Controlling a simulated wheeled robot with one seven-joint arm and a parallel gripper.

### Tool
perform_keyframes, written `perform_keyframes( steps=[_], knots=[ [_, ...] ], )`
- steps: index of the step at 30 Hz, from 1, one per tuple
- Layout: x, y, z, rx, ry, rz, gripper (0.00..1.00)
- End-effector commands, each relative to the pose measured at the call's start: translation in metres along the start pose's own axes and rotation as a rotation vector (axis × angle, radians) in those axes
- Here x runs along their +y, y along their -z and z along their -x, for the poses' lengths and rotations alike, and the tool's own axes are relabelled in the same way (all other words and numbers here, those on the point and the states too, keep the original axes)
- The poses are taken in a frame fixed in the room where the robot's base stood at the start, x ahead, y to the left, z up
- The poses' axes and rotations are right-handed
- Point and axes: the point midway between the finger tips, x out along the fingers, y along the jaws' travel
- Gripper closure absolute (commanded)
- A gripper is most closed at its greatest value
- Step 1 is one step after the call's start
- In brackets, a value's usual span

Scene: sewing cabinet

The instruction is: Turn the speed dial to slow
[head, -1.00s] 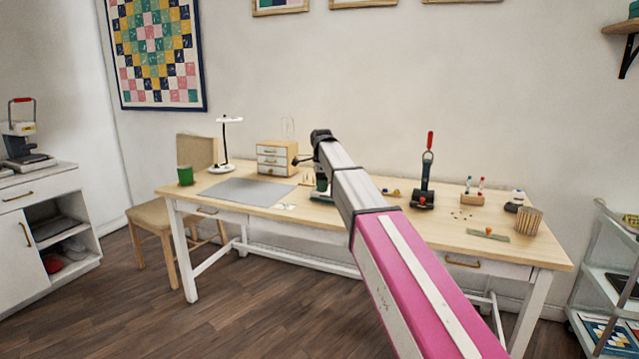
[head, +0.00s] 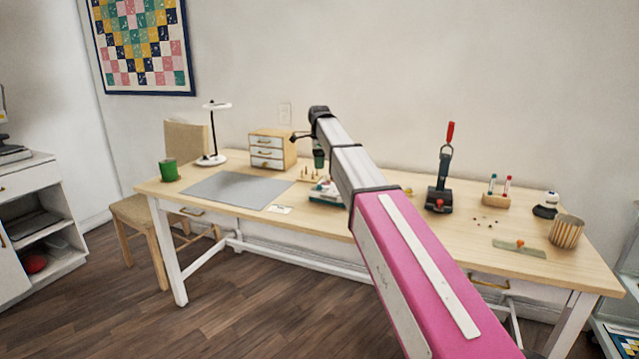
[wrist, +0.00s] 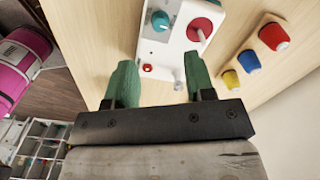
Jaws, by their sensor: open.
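A white machine (wrist: 178,55) lies under my gripper in the wrist view. On its face are a teal knob (wrist: 159,20), a larger red dial (wrist: 200,28) with a pale lever, and a small red button (wrist: 147,68). I cannot tell for sure which is the speed dial, and I read no markings. My gripper (wrist: 158,75) is open, its two green fingers apart and nothing between them. The teal knob and red dial lie beyond the fingertips. In the head view the machine (head: 326,194) stands on the desk, partly hidden by my arm, with my gripper (head: 319,159) above it.
Red, blue and yellow spools (wrist: 250,62) stand right of the machine in the wrist view. On the desk (head: 410,240) are a grey mat (head: 235,188), a small drawer box (head: 270,150), a red-handled press (head: 440,190) and a striped cup (head: 566,232).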

Motion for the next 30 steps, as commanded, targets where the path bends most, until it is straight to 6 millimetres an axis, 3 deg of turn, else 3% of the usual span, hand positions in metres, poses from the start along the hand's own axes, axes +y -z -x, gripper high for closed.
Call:
perform_keyframes(
  steps=[9, 15, 28, 29, 30],
  knots=[
    [0.001, 0.000, -0.057, 0.000, -0.001, 0.000, 0.51],
    [0.000, 0.000, -0.082, 0.000, 0.000, 0.000, 0.51],
    [0.000, 0.000, -0.091, 0.000, 0.001, 0.000, 0.51],
    [0.000, 0.000, -0.091, 0.000, 0.001, 0.000, 0.54],
    [0.000, 0.000, -0.091, 0.000, 0.001, 0.000, 0.67]
  ],
)
